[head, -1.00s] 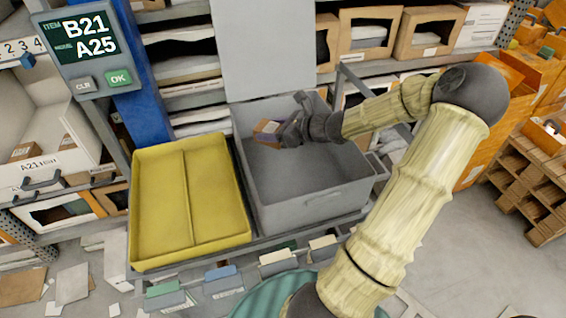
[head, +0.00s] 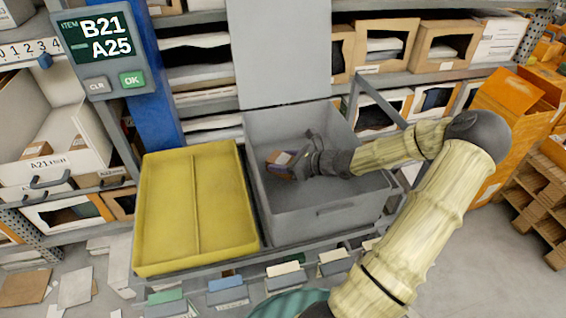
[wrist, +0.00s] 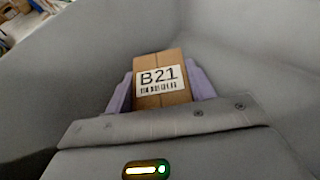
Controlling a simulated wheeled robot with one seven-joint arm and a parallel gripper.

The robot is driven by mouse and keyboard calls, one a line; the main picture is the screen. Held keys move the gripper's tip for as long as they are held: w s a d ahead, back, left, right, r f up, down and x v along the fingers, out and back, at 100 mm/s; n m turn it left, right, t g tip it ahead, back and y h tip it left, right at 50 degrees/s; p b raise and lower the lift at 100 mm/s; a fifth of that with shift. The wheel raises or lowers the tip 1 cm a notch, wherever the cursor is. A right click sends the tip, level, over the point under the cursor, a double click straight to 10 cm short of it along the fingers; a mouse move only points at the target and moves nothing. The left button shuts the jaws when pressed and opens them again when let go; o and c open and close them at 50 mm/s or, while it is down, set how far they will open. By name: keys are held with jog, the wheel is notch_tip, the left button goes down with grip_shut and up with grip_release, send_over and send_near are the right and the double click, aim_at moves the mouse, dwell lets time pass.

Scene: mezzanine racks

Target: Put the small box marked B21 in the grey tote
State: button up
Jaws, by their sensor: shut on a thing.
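The small brown box marked B21 (wrist: 161,92) sits between the two purple fingers of my gripper (wrist: 160,88) in the wrist view, its label and barcode facing the camera. In the head view the box (head: 279,160) is inside the grey tote (head: 325,220), near its left inner side. My gripper (head: 292,164) is shut on the box and reaches down inside the tote from the right. Whether the box touches the tote floor cannot be told. The tote's grey walls fill most of the wrist view.
A yellow divided tray (head: 197,210) stands left of the tote on the same stand. A screen (head: 104,42) reads B21 and A25, with an OK button. Racks of boxes (head: 375,50) line the back, and an orange bin (head: 508,115) is at the right.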

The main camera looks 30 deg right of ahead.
jog(key=shift+f+b, duration=0.5)
jog(key=shift+f, duration=0.05)
jog(key=o, duration=1)
jog(key=shift+r, duration=0.15)
jog(key=shift+r+p, duration=0.55)
jog(key=shift+p, duration=0.05)
jog(key=p+v, duration=0.2)
jog(key=v, duration=1)
jog(key=shift+s+a+f+p, duration=0.1)
jog(key=shift+p, duration=0.25)
